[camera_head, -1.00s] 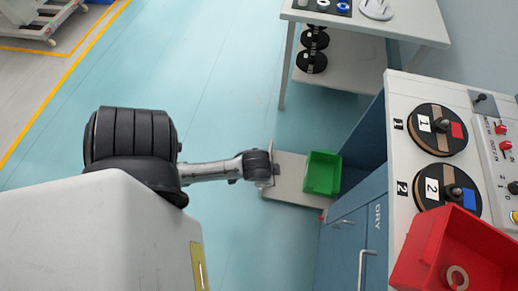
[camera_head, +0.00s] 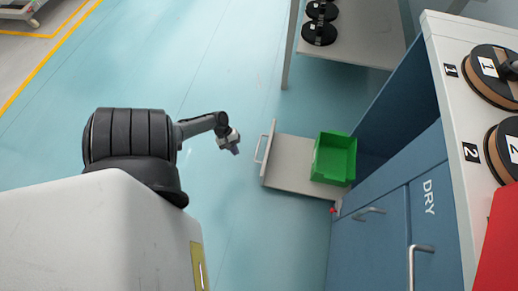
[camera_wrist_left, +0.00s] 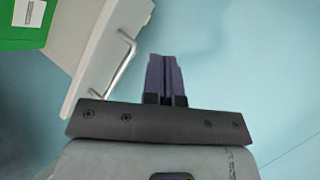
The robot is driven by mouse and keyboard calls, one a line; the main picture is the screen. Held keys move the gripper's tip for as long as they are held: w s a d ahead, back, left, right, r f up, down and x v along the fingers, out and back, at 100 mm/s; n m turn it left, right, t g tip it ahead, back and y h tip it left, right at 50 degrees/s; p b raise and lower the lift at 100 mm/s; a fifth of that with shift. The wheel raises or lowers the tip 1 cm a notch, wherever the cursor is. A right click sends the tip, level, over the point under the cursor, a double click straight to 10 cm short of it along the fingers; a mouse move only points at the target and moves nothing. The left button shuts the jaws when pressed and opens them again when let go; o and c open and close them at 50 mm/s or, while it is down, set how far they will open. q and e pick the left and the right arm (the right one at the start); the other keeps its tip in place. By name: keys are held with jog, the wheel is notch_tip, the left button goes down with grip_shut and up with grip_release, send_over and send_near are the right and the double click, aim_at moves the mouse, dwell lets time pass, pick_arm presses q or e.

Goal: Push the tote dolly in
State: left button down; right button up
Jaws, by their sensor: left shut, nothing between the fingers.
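The tote dolly (camera_head: 288,181) is a low pale platform on the floor with a bar handle (camera_head: 262,149) at its left end. A green tote (camera_head: 334,158) sits on its right part. The dolly sticks out to the left from the opening under the blue cabinet. My left gripper (camera_head: 236,149) is left of the handle, apart from it, shut and empty. In the left wrist view the shut fingers (camera_wrist_left: 166,76) point past the dolly's handle (camera_wrist_left: 125,60), with the green tote at the upper left. My right gripper is not in view.
The blue cabinet (camera_head: 375,232) with handles and the DRY label stands at the right. Part of a red bin (camera_head: 500,245) and black reels show on its top. A white table (camera_head: 355,35) with black reels stands at the back. The floor to the left is clear.

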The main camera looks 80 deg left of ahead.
pick_arm(q)
jog(key=a+f+n+t+y, duration=0.1)
jog(key=a+n+t, duration=0.2)
jog(key=n, duration=0.4)
jog(key=n+t+y+b, duration=0.2)
jog(key=n+b, duration=0.4)
jog(key=b, duration=0.1)
send_over(255, 158)
notch_tip(255, 158, down, 7)
jog(key=shift+w+f, duration=0.1)
jog(key=shift+w+d+n, duration=0.15)
jog(key=shift+w+d, duration=0.05)
jog(key=shift+w, duration=0.3)
jog(key=shift+w+d+n, duration=0.15)
jog(key=shift+w, duration=0.3)
jog(key=shift+d, duration=0.1)
